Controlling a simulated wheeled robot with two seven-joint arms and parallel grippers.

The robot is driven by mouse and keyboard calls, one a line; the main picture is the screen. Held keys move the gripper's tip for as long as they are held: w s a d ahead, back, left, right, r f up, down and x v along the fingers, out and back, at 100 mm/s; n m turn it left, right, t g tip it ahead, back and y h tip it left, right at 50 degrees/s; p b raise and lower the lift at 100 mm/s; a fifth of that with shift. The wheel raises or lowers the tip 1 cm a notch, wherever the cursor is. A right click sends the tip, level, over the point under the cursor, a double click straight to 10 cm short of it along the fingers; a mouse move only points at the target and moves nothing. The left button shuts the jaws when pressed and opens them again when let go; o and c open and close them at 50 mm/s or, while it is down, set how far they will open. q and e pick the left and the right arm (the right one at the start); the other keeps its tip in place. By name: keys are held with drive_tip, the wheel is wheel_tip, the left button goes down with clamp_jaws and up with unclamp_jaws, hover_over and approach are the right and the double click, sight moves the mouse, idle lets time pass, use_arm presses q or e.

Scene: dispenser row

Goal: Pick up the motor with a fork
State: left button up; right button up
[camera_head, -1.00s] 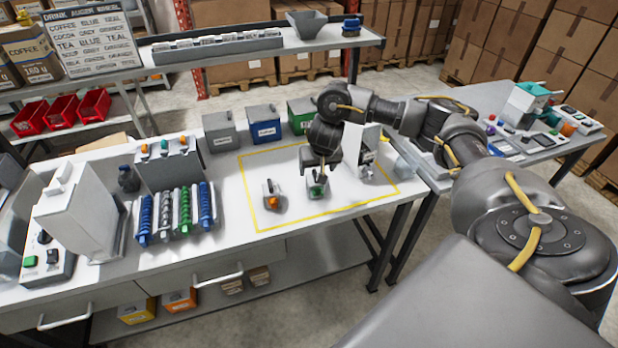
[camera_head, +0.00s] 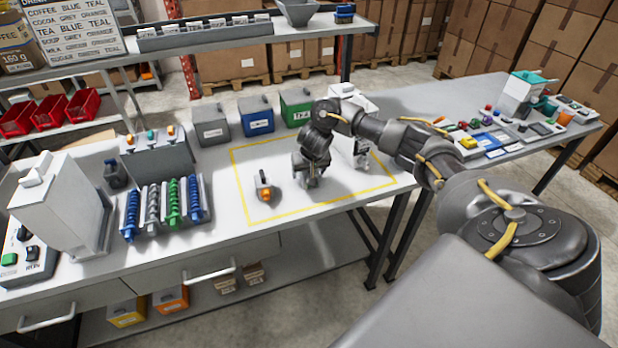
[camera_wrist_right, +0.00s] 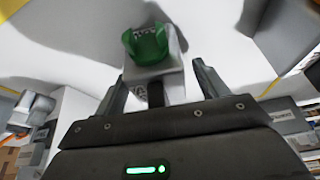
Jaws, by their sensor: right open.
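A light grey motor (camera_wrist_right: 158,72) with a green, U-shaped, fork-like top (camera_wrist_right: 146,44) stands on the table in the right wrist view. My right gripper (camera_wrist_right: 160,84) is open, with one finger on each side of its grey body; I cannot tell whether they touch it. In the head view my right gripper (camera_head: 309,180) is low over the table and hides this motor. A grey motor with an orange top (camera_head: 263,187) stands just left of it, inside the yellow outline; its top's shape is too small to tell. My left gripper is not in view.
A white unit (camera_head: 363,150) stands close right of my gripper, partly hidden by my arm. Grey, blue (camera_head: 256,115) and green (camera_head: 295,107) bins stand behind. Coloured augers (camera_head: 173,203) stand left. The outlined area's front is clear.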

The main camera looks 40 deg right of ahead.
drive_tip(key=shift+w+f, duration=0.1)
drive_tip(key=shift+f, duration=0.1)
drive_tip(key=shift+r, duration=0.1)
drive_tip(key=shift+c, duration=0.7)
drive_tip(key=c, duration=1.3)
